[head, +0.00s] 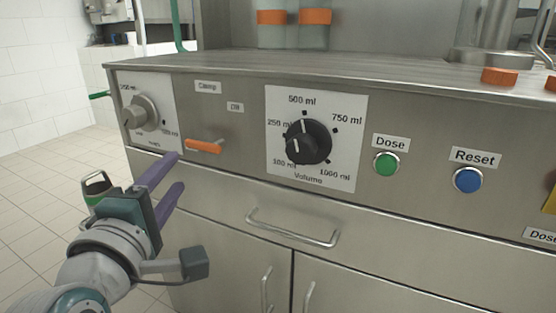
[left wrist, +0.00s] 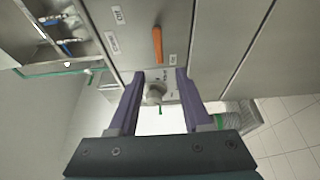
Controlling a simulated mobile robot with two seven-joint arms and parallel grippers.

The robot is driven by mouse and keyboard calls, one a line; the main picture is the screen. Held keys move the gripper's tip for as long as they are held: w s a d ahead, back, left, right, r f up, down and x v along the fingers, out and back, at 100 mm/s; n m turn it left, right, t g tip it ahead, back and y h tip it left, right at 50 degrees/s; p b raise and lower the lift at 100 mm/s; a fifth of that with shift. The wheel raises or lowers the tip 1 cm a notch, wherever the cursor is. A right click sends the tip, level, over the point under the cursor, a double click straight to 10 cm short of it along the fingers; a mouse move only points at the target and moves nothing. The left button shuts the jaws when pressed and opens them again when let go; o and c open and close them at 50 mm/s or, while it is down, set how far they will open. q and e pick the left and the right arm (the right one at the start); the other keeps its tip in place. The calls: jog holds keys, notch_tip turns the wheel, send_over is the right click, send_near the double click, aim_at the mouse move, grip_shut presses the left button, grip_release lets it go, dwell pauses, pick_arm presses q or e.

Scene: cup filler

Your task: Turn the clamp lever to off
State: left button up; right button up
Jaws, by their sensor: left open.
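The clamp lever (head: 203,146) has an orange handle. It lies nearly level on the steel front panel, below the "Clamp" label (head: 208,87) and the "Off" label (head: 236,107). My left gripper (head: 176,172) has purple fingers. It is open and empty, at the lower left of the lever and apart from it. In the left wrist view the lever (left wrist: 158,44) shows beyond the open fingertips, and a small label (left wrist: 172,59) near it is too small to read. My right gripper is not in view.
A grey knob (head: 140,112) on a white plate is left of the lever. A black volume dial (head: 307,142) is to its right, then a green Dose button (head: 387,164) and a blue Reset button (head: 467,180). A drawer handle (head: 292,230) sticks out below.

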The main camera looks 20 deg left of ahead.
aim_at(195, 146)
pick_arm(q)
jog(key=b+x, duration=0.2)
jog(key=x, duration=0.7)
jog(key=shift+w+a+b, duration=0.15)
jog(key=shift+w+b, duration=0.05)
jog(key=shift+b, duration=0.2)
grip_shut()
